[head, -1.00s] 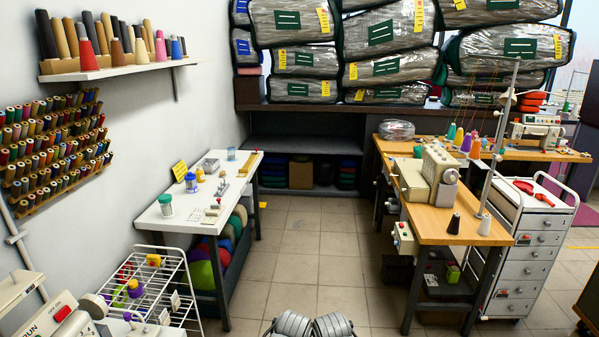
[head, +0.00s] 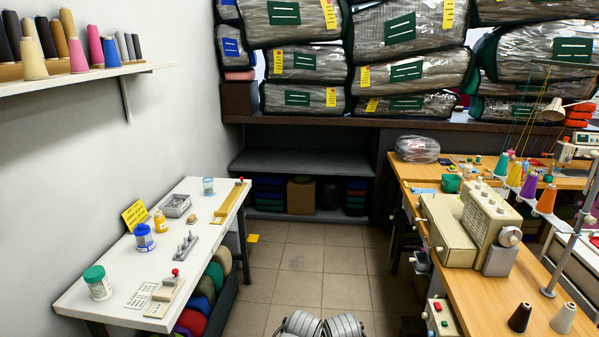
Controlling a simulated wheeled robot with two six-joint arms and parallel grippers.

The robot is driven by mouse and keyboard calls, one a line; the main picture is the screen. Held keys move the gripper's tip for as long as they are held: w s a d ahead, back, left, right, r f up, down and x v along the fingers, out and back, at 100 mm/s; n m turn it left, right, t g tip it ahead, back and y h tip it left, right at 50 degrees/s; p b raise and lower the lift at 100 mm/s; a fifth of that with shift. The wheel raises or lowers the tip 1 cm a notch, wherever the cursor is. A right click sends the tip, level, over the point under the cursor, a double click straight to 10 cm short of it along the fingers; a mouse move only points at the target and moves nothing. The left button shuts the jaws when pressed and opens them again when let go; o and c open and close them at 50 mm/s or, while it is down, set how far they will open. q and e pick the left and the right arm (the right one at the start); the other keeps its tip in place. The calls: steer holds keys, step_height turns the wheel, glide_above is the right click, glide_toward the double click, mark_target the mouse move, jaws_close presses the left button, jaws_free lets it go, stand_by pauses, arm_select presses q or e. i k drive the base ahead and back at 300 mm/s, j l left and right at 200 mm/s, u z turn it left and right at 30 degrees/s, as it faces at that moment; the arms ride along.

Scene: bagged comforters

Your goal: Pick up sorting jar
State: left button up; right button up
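Several small containers stand on the white table at the left; I cannot tell which one is the sorting jar. A clear jar with a green lid (head: 97,283) stands upright near the table's front left. A yellow bottle (head: 160,221) is beside the blue jar. A small clear jar with a bluish top (head: 208,186) stands near the back edge. Two grey ribbed parts of mine show at the bottom middle. Neither gripper's fingers are in view.
The white table (head: 95,300) also holds a grey tray (head: 176,206), a yellow sign (head: 135,214) and small tools. A wooden workbench (head: 480,290) with a sewing machine (head: 488,222) stands at the right. Bagged comforters (head: 412,30) fill the back shelf.

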mark_target(208, 182)
steer(key=i, duration=0.9)
steer(key=i+l+u, duration=0.15)
steer(key=i, duration=0.75)
steer(key=i+u, duration=0.2)
steer(key=i, duration=0.2)
steer(key=i+l+u, duration=0.2)
steer(key=i, duration=0.15)
steer(key=i+l+u, duration=0.2)
steer(key=i, duration=0.2)
steer(key=i+l, duration=0.2)
steer(key=i, duration=0.25)
